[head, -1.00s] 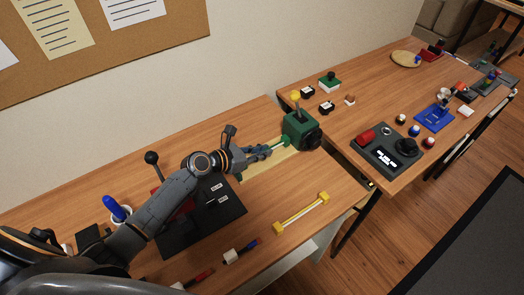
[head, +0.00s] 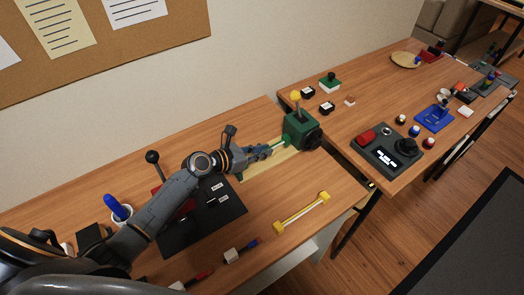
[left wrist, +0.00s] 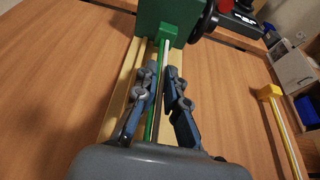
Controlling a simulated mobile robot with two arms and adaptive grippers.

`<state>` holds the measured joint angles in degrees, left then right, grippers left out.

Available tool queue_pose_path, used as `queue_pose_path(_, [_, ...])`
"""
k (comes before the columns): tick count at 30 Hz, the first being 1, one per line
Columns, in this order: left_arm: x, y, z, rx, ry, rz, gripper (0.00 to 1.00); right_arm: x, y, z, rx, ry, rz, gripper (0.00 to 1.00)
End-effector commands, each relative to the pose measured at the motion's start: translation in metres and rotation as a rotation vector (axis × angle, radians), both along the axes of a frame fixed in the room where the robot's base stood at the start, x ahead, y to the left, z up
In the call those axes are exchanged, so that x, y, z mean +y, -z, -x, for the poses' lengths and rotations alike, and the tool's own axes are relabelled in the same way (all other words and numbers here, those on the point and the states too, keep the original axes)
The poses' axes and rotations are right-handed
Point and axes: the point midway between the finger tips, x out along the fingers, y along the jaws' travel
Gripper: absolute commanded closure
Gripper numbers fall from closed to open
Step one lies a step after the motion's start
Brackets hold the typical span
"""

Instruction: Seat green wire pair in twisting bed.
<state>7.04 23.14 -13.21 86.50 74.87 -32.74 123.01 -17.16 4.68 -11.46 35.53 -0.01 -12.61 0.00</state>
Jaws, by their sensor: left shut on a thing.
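The green wire pair (left wrist: 165,52) shows in the left wrist view as thin green and pale strands running forward from between my fingers to a green end piece at the green block. In the head view a short green stretch (head: 280,143) shows beyond the fingertips. The twisting bed has a pale strip (head: 288,158) and a green block (head: 297,126) with a dark wheel. My left gripper (head: 268,152) is low over the strip, shut on the pair; its fingers (left wrist: 163,85) flank the strands. Whether the pair fully touches the bed cannot be told.
A yellow-ended rod (head: 301,212) lies on the table in front of the bed. A dark panel (head: 205,222) lies under my forearm. Beyond a gap, a second table holds a control box (head: 387,154) with a red button. Bare wood lies around the rod.

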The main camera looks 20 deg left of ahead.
Motion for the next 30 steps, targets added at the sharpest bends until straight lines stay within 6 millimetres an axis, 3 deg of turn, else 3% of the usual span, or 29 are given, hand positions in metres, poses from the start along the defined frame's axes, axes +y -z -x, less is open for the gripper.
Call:
queue_pose_path(1, [-0.003,0.022,0.010,0.039,0.011,-0.009,1.00,0.000,0.002,0.000,0.000,0.000,0.000,0.60])
queue_pose_path(2, [-0.004,0.022,0.010,0.039,0.011,-0.009,1.00,0.000,0.002,0.000,0.000,0.000,0.000,0.60])
queue_pose_path(3, [-0.004,0.022,0.010,0.039,0.011,-0.009,0.85,0.000,0.002,0.000,0.000,0.000,0.000,0.60])
queue_pose_path(6, [-0.004,0.022,0.010,0.038,0.012,-0.010,0.65,0.001,0.003,0.000,0.000,0.000,-0.001,0.60])
queue_pose_path(7, [-0.004,0.022,0.010,0.038,0.012,-0.010,0.63,0.001,0.003,0.000,0.000,0.001,-0.001,0.60])
queue_pose_path(18, [0.001,0.020,0.015,0.037,0.010,-0.011,0.63,0.002,0.003,0.001,0.001,0.001,-0.002,0.60])
queue_pose_path(30, [0.036,-0.020,0.055,0.003,0.002,-0.008,0.63,0.001,0.001,0.001,0.001,0.001,-0.002,0.60])
